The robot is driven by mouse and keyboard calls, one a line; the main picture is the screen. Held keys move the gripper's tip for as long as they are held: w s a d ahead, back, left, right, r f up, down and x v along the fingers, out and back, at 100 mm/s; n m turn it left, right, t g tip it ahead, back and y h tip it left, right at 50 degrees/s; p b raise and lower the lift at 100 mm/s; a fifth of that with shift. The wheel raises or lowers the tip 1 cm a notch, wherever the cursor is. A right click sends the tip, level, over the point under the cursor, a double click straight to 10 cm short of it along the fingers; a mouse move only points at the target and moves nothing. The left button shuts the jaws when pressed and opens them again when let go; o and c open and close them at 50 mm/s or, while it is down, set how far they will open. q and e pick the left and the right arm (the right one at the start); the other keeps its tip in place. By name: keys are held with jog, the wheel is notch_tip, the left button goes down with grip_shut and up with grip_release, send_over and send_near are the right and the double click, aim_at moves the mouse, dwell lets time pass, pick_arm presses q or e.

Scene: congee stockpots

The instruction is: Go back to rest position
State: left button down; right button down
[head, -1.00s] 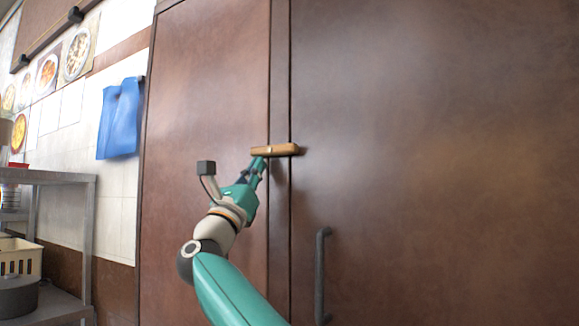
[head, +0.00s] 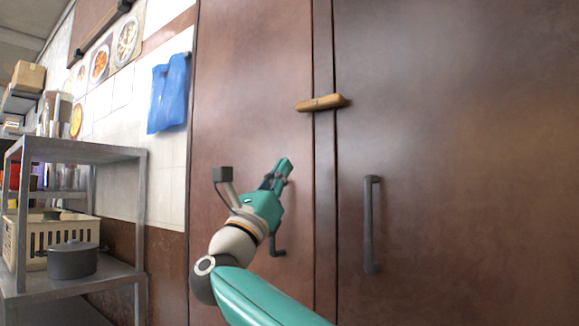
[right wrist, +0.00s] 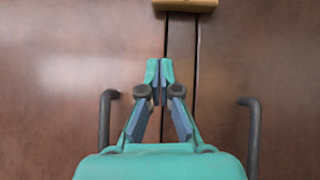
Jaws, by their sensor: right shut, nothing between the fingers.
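My right gripper (head: 284,167) is in front of the left door panel in the head view, below and left of the wooden latch bar. It is shut with nothing between its fingers. In the right wrist view its fingertips (right wrist: 159,72) are together, apart from the latch. The wooden latch bar (head: 321,103) lies nearly level across the gap between the two brown doors; its lower edge also shows at the top of the right wrist view (right wrist: 185,4). My left gripper is not in view.
The brown doors (head: 450,150) fill the right side, with a dark handle (head: 371,224) on the right door. At left stands a metal shelf (head: 80,150) with a cream basket (head: 62,236) and a dark pot (head: 73,261). A blue bag (head: 168,93) hangs on the wall.

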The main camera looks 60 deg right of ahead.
jog(key=shift+a+f, duration=0.25)
jog(key=shift+w, duration=0.1)
dwell(0.3)
